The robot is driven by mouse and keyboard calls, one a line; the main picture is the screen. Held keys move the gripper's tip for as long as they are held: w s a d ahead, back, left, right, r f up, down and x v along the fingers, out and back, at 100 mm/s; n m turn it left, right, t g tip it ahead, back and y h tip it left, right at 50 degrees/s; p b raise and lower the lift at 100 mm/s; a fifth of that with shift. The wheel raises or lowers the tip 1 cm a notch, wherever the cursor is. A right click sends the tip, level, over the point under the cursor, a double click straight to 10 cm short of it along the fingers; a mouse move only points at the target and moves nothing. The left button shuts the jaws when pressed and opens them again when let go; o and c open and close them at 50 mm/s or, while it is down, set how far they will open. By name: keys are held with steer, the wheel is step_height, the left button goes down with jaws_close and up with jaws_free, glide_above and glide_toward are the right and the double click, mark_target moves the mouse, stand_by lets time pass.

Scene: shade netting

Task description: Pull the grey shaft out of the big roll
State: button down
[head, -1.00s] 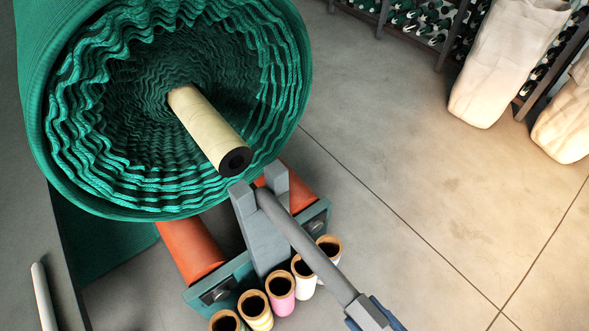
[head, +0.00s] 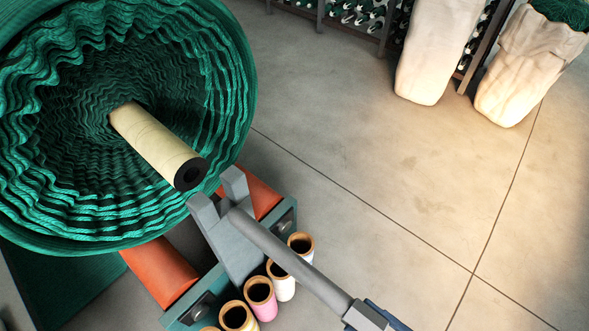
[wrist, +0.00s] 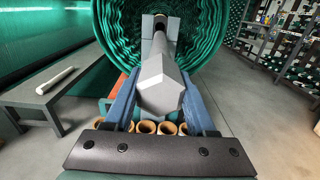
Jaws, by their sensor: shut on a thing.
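The big green netting roll (head: 225,65) lies at the left in the head view, its open end facing me, with a cream core tube (head: 155,140) sticking out. The tube's dark end hole shows, with no shaft in it. The grey shaft (head: 285,258) is outside the tube; its far end is close to the grey forked stand (head: 235,250). I cannot tell whether they touch. My gripper (head: 375,318) is shut on the shaft's near end, at the lower edge. In the wrist view the shaft (wrist: 160,75) points at the roll between my blue fingers.
Orange rollers (head: 160,270) in a teal frame lie under the roll. Several small yarn tubes (head: 260,292) stand along the frame, close below the shaft. A grey bench with a white rod (wrist: 55,80) is at left. Open floor (head: 400,180) and pale sacks (head: 435,50) are at right.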

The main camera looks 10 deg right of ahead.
steer(key=shift+b+v, duration=1.05)
steer(key=shift+b, duration=1.3)
steer(key=shift+s+d+r+b, duration=0.15)
steer(key=shift+s+d+b, duration=0.1)
steer(key=shift+b, duration=0.25)
steer(key=b, duration=0.3)
steer(key=shift+s+d+f, duration=0.25)
steer(key=shift+s, duration=0.15)
steer(key=shift+s+d+b, duration=0.25)
steer(key=shift+s+b, duration=0.1)
steer(key=shift+b, duration=0.75)
steer(key=shift+s+d+r+p, duration=0.25)
steer(key=shift+s+d+p, duration=0.3)
steer(key=shift+s, duration=0.3)
